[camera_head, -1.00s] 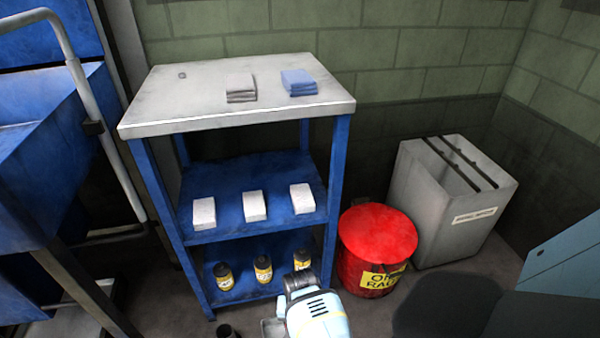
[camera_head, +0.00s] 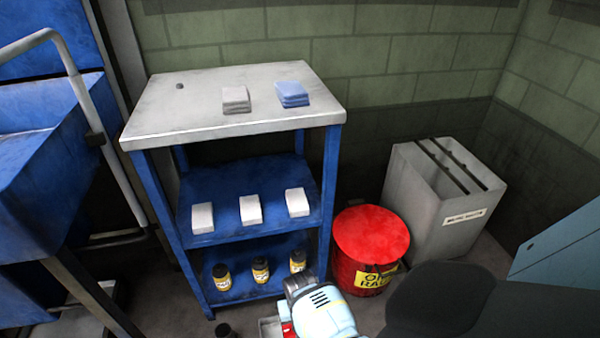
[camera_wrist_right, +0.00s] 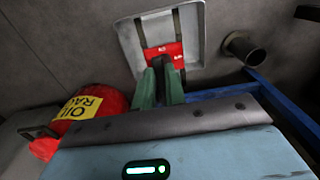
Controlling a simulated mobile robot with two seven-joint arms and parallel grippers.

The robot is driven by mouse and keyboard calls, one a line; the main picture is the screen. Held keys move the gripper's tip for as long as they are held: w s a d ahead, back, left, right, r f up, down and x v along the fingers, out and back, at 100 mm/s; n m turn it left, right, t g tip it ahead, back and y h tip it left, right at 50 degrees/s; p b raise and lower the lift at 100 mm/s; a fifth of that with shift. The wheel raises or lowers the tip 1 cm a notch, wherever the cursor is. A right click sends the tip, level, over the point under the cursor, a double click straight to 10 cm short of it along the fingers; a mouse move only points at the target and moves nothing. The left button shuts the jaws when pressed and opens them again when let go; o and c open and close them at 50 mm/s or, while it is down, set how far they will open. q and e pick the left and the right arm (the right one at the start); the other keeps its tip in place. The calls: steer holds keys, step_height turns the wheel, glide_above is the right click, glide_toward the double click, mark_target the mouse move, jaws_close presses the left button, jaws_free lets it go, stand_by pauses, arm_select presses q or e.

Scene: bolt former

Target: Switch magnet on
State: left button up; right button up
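A shallow grey tray-like piece (camera_wrist_right: 195,45) with a red part (camera_wrist_right: 165,52) and a dark bar across it lies ahead of my right gripper (camera_wrist_right: 162,72) in the right wrist view. I take it to be the magnet, but cannot be sure. The gripper's green fingers are close together, with something dark between their tips. I cannot tell whether they hold it. In the head view my right gripper's tips are out of sight beyond the light blue wrist; the grey piece (camera_head: 268,328) shows partly beside it at the bottom edge. My left gripper is not in view.
A blue shelf unit (camera_head: 168,205) with a grey top carries cloths, white boxes and yellow-labelled bottles. A red oily-rag can (camera_head: 372,235) and a grey bin (camera_head: 415,210) stand right of it. A dark cylinder (camera_wrist_right: 243,48) stands near the grey piece.

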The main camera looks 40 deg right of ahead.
steer(key=o, duration=0.5)
steer(key=shift+c, duration=0.2)
step_height(320, 180, up, 8)
steer(key=p, duration=0.4)
steer(key=shift+f, duration=0.1)
steer(key=shift+s, duration=0.1)
